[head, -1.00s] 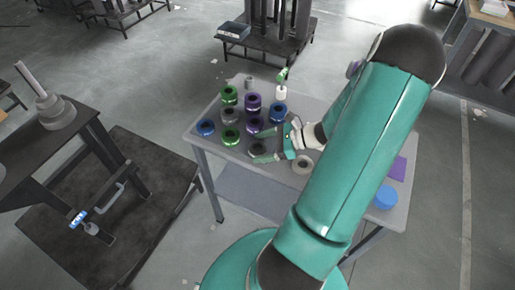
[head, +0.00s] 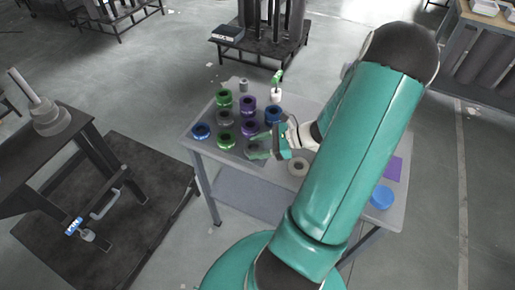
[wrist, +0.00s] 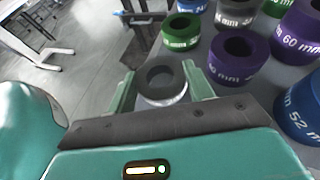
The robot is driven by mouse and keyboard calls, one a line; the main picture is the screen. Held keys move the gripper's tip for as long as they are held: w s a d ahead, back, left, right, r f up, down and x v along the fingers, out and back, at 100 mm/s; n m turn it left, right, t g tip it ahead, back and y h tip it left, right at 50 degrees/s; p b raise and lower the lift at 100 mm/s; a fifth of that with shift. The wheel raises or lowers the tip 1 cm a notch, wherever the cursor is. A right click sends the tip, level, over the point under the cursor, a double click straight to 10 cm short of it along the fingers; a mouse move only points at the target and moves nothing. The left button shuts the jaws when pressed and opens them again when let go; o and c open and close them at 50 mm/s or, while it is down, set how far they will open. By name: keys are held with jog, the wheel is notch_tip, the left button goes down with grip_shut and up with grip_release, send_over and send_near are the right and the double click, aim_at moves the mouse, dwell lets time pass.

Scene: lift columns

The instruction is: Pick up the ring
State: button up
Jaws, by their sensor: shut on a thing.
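My gripper (head: 260,149) is over the near edge of the grey table (head: 240,164), shut on a dark grey ring (wrist: 161,80). In the wrist view the ring sits between the two green fingers (wrist: 160,90), with its hole facing up and a pale band on its near side. In the head view the gripper mostly hides this ring. I cannot tell whether it still touches the table.
Close by stand several labelled rings, among them a green ring (head: 225,141), a purple ring (head: 249,129) and a blue ring (head: 201,131). A dark stand (head: 120,185) is at the left.

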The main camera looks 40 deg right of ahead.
jog(key=s+d+r, duration=0.1)
jog(key=s+r, duration=1)
jog(key=s, duration=0.3)
jog(key=shift+d+r, duration=0.25)
jog(key=shift+r, duration=0.15)
